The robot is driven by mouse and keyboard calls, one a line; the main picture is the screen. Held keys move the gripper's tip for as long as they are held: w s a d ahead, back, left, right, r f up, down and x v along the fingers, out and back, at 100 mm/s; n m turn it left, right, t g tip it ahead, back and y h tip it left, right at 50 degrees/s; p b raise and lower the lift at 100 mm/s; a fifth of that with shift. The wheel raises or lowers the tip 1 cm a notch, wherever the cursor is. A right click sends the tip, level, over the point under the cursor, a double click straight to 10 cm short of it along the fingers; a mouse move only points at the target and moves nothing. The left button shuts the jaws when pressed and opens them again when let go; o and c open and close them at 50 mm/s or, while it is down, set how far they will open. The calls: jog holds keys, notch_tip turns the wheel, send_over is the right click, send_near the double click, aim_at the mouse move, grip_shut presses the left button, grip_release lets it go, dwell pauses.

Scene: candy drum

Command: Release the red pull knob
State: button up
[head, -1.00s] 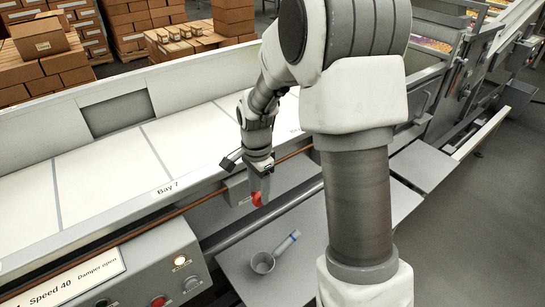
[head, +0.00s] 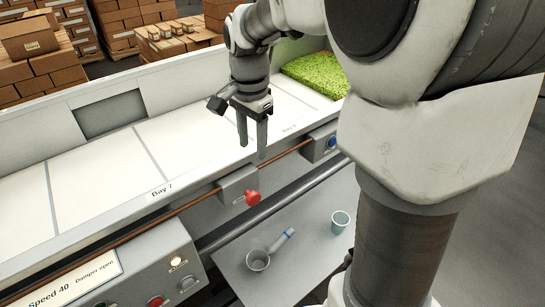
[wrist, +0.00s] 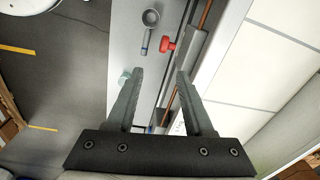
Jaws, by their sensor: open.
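My gripper (head: 252,148) is above the knob in the head view, fingers pointing down, over the belt's front edge. In the wrist view the gripper (wrist: 160,74) has its two fingers spread with nothing between them. The knob is clear of both fingers.
A metal scoop (head: 258,260) with a blue-ended handle and a teal cup (head: 340,222) stand on the grey shelf below. A blue knob (head: 332,142) is further right. Green candy (head: 315,72) lies on the belt. A control panel (head: 150,270) is front left.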

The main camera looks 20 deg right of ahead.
jog(key=s+r+n+t, duration=0.3)
jog(key=s+r+n, duration=0.2)
jog(key=s+n, duration=0.4)
jog(key=shift+s+r+t, duration=0.15)
jog(key=shift+s+t, duration=0.15)
jog(key=shift+s, duration=1.55)
jog(key=shift+a, duration=0.1)
